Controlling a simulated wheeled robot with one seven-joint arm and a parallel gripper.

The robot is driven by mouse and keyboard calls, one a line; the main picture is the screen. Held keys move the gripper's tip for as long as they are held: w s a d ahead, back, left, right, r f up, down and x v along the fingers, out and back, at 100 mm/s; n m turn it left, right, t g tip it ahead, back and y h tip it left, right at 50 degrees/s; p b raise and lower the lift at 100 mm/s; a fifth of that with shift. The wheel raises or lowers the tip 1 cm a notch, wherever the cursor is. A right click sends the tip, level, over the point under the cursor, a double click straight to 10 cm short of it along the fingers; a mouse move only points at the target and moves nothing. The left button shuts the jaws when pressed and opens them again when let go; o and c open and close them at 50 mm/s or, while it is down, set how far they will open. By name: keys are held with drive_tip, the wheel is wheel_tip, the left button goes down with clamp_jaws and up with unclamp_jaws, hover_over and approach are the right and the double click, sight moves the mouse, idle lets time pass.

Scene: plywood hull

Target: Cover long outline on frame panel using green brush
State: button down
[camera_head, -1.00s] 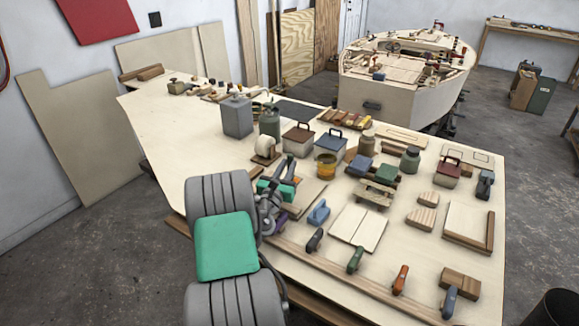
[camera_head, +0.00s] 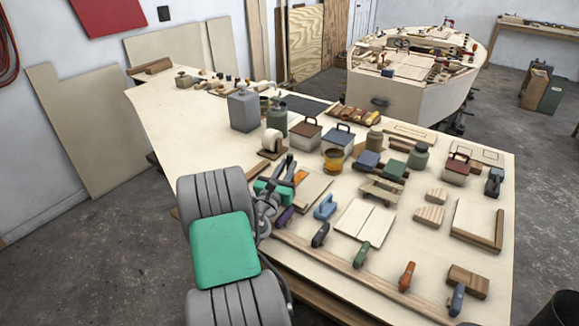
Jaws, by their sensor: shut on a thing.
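My gripper (camera_head: 287,172) is over the near left part of the workbench, beside a pale panel (camera_head: 318,187). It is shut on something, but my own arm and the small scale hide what. An orange patch shows right by the fingers; I cannot tell whether it is held or lies on the panel. A green-handled tool (camera_head: 361,255), possibly the green brush, lies on the front rail. A panel with a long outline (camera_head: 412,132) lies at the back right; I cannot tell if it is the frame panel.
The workbench (camera_head: 185,135) is bare at its left. Other handled tools line the front rail (camera_head: 330,260). A boat hull (camera_head: 405,95) stands behind.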

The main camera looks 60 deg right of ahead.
drive_tip(key=shift+w+a+f, duration=0.1)
drive_tip(key=shift+w+a, duration=0.1)
drive_tip(key=shift+a, duration=1.15)
wheel_tip(320, 180, up, 6)
drive_tip(key=p, duration=0.5)
drive_tip(key=shift+p, duration=0.4)
